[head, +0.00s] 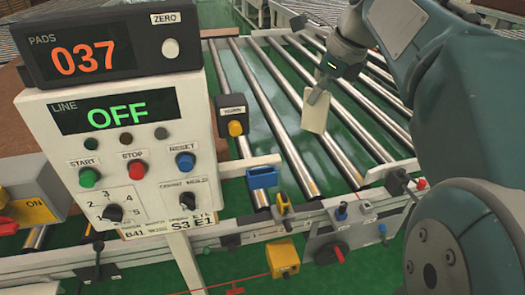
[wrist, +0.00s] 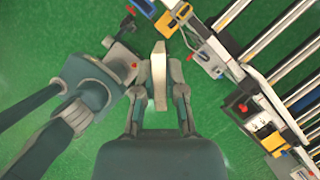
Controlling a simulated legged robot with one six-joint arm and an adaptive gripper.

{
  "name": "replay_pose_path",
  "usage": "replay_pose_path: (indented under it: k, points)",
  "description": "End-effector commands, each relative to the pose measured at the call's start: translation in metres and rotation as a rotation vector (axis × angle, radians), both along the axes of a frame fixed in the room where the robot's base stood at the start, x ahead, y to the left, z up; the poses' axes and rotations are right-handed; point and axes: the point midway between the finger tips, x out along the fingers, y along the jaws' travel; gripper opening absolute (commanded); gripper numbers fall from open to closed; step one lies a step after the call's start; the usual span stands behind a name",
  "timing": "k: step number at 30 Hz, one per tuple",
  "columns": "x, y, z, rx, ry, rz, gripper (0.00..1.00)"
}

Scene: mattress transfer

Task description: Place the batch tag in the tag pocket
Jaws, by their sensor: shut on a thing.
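The batch tag (head: 314,112) is a flat cream-coloured plate, held tilted above the roller conveyor in the head view. My gripper (head: 322,92) is shut on its upper end, and the tag hangs down from the fingers. In the wrist view the tag (wrist: 159,72) shows nearly edge-on between the two fingers of my gripper (wrist: 161,92). A printed card marked B41 and S3 E1 (head: 150,231) sits along the lower edge of the control panel. I cannot tell which part is the tag pocket.
The control panel (head: 75,165) stands at left with an OFF display, buttons and knobs. A PADS counter (head: 110,38) reading 037 sits above it. Metal rollers (head: 285,140) run behind the front rail. A blue block (head: 263,178) and yellow box (head: 283,258) are on the rail side.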

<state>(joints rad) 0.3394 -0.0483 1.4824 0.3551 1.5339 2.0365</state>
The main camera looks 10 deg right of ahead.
Motion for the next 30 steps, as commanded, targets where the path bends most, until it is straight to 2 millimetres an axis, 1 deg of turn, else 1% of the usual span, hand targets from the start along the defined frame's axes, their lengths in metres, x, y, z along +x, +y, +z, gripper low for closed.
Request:
replay_pose_path:
  k: [1, 7, 12, 15, 20, 22, 24, 26, 30]
  points:
    - [0.004, 0.012, -0.005, 0.0, 0.002, 0.007, 0.0]
    - [0.019, 0.05, -0.024, 0.001, 0.001, 0.008, 0.0]
    - [0.028, 0.071, -0.055, 0.002, 0.004, 0.005, 0.0]
    - [0.032, 0.08, -0.067, 0.001, 0.002, 0.004, 0.0]
    - [0.036, 0.089, -0.078, 0.0, 0.001, 0.003, 0.0]
    - [0.038, 0.096, -0.086, 0.0, 0.003, 0.004, 0.0]
    - [0.037, 0.094, -0.099, 0.001, 0.003, 0.001, 0.0]
    - [0.037, 0.094, -0.107, 0.001, 0.002, 0.002, 0.0]
    - [0.037, 0.093, -0.114, 0.001, 0.0, 0.001, 0.0]
